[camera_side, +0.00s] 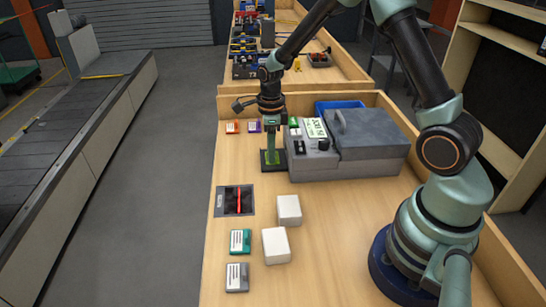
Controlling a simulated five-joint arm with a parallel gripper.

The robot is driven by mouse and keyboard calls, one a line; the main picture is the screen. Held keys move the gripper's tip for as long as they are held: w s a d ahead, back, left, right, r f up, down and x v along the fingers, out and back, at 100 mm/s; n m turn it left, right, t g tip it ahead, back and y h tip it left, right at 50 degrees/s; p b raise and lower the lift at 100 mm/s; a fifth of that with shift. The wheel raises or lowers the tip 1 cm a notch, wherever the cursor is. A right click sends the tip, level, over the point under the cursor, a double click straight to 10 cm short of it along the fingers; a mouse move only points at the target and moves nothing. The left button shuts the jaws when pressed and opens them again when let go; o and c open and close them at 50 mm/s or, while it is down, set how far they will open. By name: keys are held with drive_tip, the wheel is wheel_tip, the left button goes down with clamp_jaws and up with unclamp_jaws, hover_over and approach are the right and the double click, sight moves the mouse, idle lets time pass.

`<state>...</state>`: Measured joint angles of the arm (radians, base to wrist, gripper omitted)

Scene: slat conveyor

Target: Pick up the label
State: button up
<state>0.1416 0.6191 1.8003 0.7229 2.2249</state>
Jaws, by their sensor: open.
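My gripper (271,153) is open and points down over a small dark pad (264,166) left of a grey machine (325,170). Green shows around the fingertips; I cannot tell whether this is only the fingers or also something lying on the pad. No thing is clearly the label. A white panel with dark green marks (316,128) is on the machine, right of my gripper. Cards with white printed faces lie on the table: a teal one (240,241) and a grey one (236,277) in front, an orange one (232,127) and a purple one (254,126) behind.
A dark plate with a red line (235,200) lies left of centre. Two white boxes (289,209) (276,245) stand right of it. A blue bin (340,105) is behind the machine. A conveyor (75,150) runs at far left. Bare wood lies between pad and plate.

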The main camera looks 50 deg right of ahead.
wheel_tip(320, 180, down, 2)
clamp_jaws()
idle(0.4)
